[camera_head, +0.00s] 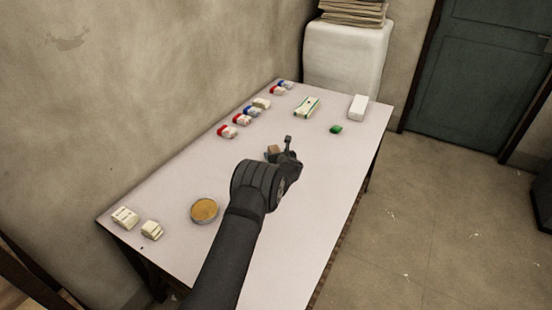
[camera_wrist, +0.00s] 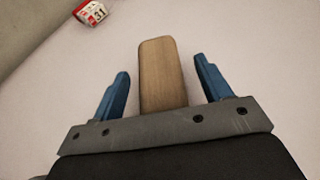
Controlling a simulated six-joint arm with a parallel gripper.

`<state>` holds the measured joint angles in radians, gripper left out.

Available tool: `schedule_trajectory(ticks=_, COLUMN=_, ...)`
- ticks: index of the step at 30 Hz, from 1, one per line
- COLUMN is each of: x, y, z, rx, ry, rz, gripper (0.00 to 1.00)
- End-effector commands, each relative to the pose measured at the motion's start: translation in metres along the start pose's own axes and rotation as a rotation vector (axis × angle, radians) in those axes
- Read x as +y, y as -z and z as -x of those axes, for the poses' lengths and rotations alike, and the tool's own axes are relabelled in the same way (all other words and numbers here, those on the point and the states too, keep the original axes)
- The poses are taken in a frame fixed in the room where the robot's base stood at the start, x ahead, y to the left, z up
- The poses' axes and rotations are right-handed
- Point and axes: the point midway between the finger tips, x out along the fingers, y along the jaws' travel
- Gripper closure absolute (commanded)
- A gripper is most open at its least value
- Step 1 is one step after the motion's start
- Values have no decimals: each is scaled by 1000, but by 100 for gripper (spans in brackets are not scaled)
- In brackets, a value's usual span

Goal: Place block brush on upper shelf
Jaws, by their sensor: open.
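A brown wooden block (camera_head: 274,149), which may be the block brush, lies on the table just beyond my gripper in the head view. In the wrist view the wooden block (camera_wrist: 163,72) stands between the two blue fingers of my gripper (camera_wrist: 162,85). There is a visible gap on each side, so the fingers are open and not touching it. The lower end of the block is hidden behind the gripper's grey plate. My gripper (camera_head: 280,151) is low over the middle of the table in the head view. I see no upper shelf in either view.
The pale table (camera_head: 310,190) is clear at its front right. Several small red, blue and white boxes (camera_head: 243,119) line the wall side. A round tan-topped container (camera_head: 204,210) is at the near left. A green item (camera_head: 336,129) and a white box (camera_head: 358,107) lie farther back.

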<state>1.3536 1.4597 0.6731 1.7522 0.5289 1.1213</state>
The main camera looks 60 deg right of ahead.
Motion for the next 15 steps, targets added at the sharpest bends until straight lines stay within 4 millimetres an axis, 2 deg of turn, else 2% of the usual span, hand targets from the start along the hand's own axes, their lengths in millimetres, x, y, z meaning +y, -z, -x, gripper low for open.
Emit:
schedule_trajectory(ticks=3, x=1, y=0, z=-6, rx=0, ry=0, rz=0, gripper=29)
schedule_trajectory(ticks=11, x=0, y=0, z=-7, rx=0, ry=0, rz=0, gripper=29)
schedule_trajectory(ticks=15, x=0, y=0, z=-7, rx=0, ry=0, rz=0, gripper=55)
